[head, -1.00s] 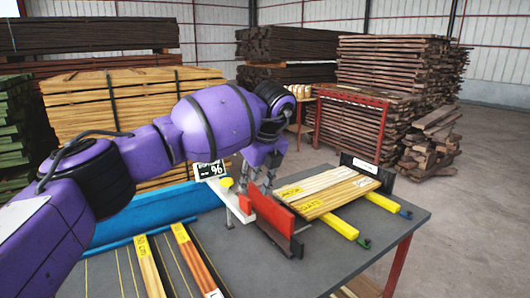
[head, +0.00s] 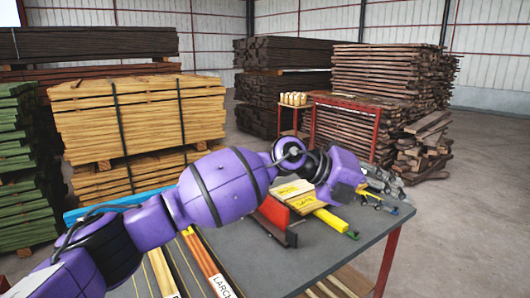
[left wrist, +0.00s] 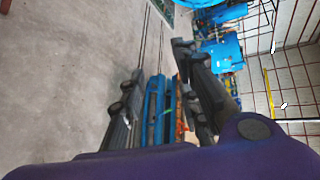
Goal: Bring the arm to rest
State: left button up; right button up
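My left arm reaches across the grey workbench (head: 250,262) from the left in the head view. Its gripper (head: 388,188) is at the bench's far right side, past the light boards, and looks empty. In the left wrist view the two dark fingers (left wrist: 160,65) stand apart with nothing between them; the floor and blue equipment (left wrist: 222,50) show beyond. Whether the gripper touches anything on the bench cannot be told. My right gripper is not in view.
Orange strips (head: 203,262) lie at the front. Timber stacks (head: 125,120) stand behind. Floor at right (head: 465,220) is clear.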

pick_arm(q)
jog(key=w+a+f+n+t+h+p, duration=0.15)
jog(key=a+n+t+h, duration=0.35)
jog(key=a+n+t, duration=0.55)
jog(key=s+a+f+n+t+y, duration=0.2)
jog(key=a+f+n+y, duration=0.5)
jog(key=f+n, duration=0.4)
jog(key=s+a+f+n+t+y, duration=0.1)
jog(key=a+f+n+t+y, duration=0.3)
jog(key=a+f+n, duration=0.7)
jog(key=s+a+f+n+g+y+p, duration=0.1)
jog(key=s+a+f+g+y, duration=0.1)
jog(key=s+a+f, duration=0.5)
jog(key=s+a+f+n+g+y, duration=0.2)
jog(key=s+a+f+g+y, duration=0.1)
jog(key=s+f, duration=0.75)
jog(key=s+a+f+n+g+y, duration=0.1)
jog(key=s+a+f, duration=0.2)
jog(key=s, duration=0.6)
jog(key=s+a+f+n+g+y, duration=0.1)
jog(key=s+a+f, duration=0.3)
jog(key=s, duration=0.6)
jog(key=shift+f+g+p, duration=0.4)
jog(key=shift+f+g, duration=0.25)
jog(key=shift+f, duration=0.25)
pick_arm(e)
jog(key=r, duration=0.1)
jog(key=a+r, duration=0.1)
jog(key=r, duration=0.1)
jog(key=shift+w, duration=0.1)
